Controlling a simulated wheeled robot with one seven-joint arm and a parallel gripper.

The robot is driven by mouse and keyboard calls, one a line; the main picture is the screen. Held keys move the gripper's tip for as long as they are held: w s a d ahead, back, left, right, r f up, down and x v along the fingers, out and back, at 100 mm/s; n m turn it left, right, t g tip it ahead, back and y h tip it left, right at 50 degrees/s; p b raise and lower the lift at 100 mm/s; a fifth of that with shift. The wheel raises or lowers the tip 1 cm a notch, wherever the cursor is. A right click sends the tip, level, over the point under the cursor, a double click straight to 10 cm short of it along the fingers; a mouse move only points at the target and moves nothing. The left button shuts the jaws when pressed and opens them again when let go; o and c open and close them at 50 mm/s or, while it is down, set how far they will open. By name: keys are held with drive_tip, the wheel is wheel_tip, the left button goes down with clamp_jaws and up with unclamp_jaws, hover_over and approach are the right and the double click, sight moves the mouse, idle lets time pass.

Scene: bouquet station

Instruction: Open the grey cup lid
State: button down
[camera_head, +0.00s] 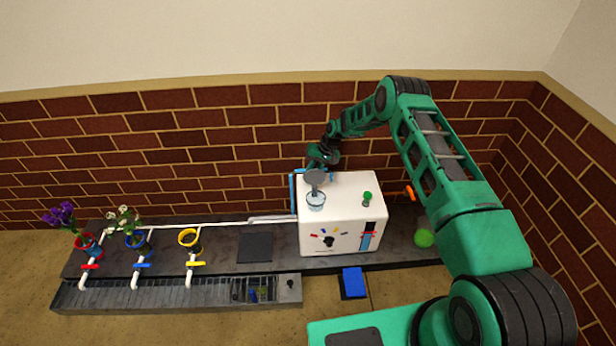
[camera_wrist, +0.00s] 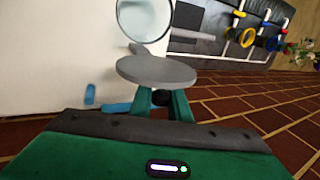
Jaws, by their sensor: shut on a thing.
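The grey cup lid (camera_head: 315,176) is a round disc, swung back from the rim of a clear cup (camera_head: 316,200) on top of the white box. In the wrist view the lid (camera_wrist: 157,72) lies beside the cup's round open mouth (camera_wrist: 145,15), with a small grey hinge piece between them. My gripper (camera_head: 319,163) is behind the lid, on the wall side of the box. In the wrist view its green fingers (camera_wrist: 162,97) are at the lid's near edge and shut on it. The lid hides part of the fingertips.
The white box (camera_head: 343,240) has a dial, coloured marks and a green knob (camera_head: 367,196) on top. The brick wall (camera_head: 240,150) is close behind my gripper. Pipes with coloured valves and rings (camera_head: 189,238), two holding flowers, stand to the left.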

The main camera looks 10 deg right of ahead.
drive_tip(key=shift+w+d, duration=0.1)
drive_tip(key=shift+d, duration=0.05)
drive_tip(key=c, duration=1.7)
unclamp_jaws()
drive_tip(key=shift+f, duration=0.1)
drive_tip(key=shift+o, duration=0.2)
drive_tip(key=v, duration=1)
drive_tip(key=shift+r, duration=0.4)
drive_tip(key=shift+c, duration=0.7)
